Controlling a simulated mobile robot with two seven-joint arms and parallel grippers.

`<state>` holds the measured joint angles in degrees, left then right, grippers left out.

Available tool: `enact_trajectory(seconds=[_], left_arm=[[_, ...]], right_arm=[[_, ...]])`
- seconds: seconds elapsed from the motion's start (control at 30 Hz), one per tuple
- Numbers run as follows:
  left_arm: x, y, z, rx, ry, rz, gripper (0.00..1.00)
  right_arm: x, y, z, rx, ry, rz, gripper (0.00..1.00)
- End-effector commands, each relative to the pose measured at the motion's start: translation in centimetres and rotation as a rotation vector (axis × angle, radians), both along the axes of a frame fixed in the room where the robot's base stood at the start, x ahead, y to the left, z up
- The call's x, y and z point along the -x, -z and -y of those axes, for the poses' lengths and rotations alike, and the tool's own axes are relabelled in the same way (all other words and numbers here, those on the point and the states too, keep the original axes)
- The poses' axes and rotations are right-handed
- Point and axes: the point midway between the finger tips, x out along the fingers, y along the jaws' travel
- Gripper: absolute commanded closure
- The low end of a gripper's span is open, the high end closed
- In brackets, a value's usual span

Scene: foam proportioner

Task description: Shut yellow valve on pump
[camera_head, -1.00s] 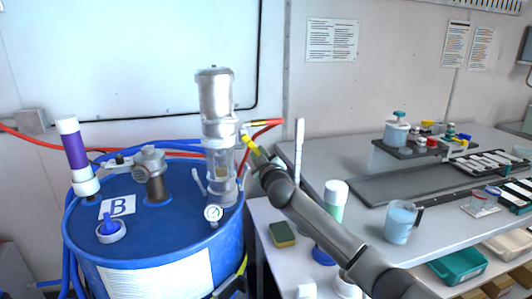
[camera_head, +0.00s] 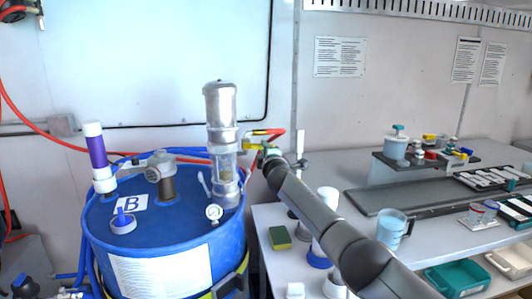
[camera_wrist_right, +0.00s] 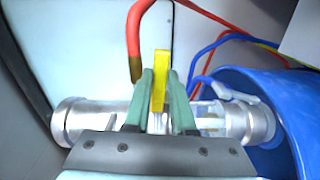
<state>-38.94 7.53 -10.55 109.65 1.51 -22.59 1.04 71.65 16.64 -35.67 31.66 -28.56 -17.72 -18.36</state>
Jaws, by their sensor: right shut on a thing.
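The pump (camera_head: 221,105) is a silver cylinder with a clear section, standing upright on the blue drum (camera_head: 165,235). Its yellow valve handle (camera_wrist_right: 160,80) shows in the right wrist view as a flat yellow bar across the pump tube, beside the brass end of a red hose. My right gripper (camera_wrist_right: 160,100) is shut on the handle, with one pale green finger on each side. In the head view the right gripper (camera_head: 262,147) is at the right side of the pump's upper part, and the handle is mostly hidden there. My left gripper is not in view.
A red hose (camera_head: 275,134) leaves the pump's side near my right gripper.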

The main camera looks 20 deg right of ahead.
Motion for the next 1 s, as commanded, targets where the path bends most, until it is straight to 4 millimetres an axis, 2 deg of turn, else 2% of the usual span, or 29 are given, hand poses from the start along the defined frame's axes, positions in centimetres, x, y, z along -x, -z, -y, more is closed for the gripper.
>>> enact_trajectory(seconds=[0.2, 0.77, 0.8, 1.0], left_arm=[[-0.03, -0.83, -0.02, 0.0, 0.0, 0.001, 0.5], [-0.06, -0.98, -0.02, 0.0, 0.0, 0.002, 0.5], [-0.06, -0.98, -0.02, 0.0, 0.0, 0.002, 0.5], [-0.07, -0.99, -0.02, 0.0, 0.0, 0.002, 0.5]], right_arm=[[-0.06, -0.51, -0.03, 0.073, 0.0, -0.018, 1.0], [-0.06, -0.6, -0.04, 0.103, -0.001, -0.022, 1.0], [-0.06, -0.6, -0.04, 0.103, -0.001, -0.022, 0.73], [-0.05, -0.56, -0.01, 0.1, 0.0, -0.023, 0.51]])
